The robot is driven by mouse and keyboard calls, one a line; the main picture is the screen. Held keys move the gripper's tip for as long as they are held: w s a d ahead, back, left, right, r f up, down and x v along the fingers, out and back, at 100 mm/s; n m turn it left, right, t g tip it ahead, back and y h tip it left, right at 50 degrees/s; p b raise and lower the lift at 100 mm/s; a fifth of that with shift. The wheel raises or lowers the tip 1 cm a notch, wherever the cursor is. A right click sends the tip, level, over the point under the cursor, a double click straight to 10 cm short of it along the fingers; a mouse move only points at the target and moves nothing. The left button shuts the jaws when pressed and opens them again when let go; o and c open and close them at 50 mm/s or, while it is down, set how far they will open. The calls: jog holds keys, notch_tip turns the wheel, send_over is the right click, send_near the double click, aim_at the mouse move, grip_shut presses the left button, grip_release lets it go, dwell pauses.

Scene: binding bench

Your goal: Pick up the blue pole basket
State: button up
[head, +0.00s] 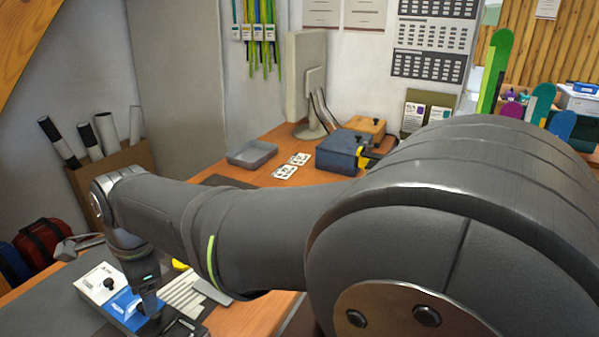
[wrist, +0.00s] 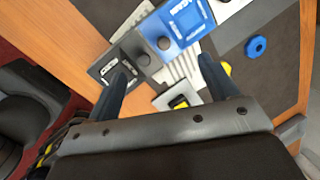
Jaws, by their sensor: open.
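The blue pole basket appears to be a small blue ring (wrist: 257,46) with a hole in its middle, lying flat on a dark mat at the upper right of the wrist view. I cannot make it out in the head view. My gripper (wrist: 165,67) is open, its two dark fingers spread with nothing held between them. The ring is to the right of the right finger, apart from it. In the head view my gripper (head: 151,303) points down at the lower left, beside a row of blocks.
A black block (wrist: 120,66), a blue block (wrist: 184,22) and a white block (head: 98,281) stand in a row below my gripper. A small yellow item (wrist: 227,69) lies near the right finger. A grey tray (head: 252,154) and a blue box (head: 338,153) stand farther back.

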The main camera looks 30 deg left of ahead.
jog(key=w+a+r+n+y, duration=0.1)
jog(key=w+a+r+n, duration=0.2)
jog(key=w+a+n, duration=1.6)
jog(key=f+n, duration=0.1)
jog(key=f, duration=0.2)
jog(key=s+f+n, duration=0.1)
jog(key=f, duration=0.3)
jog(key=s+f+n, duration=0.1)
jog(key=f, duration=0.3)
jog(key=shift+s, duration=0.15)
jog(key=shift+y, duration=0.3)
jog(key=shift+x, duration=2.7)
jog(key=shift+d, duration=0.2)
jog(key=c, duration=1.1)
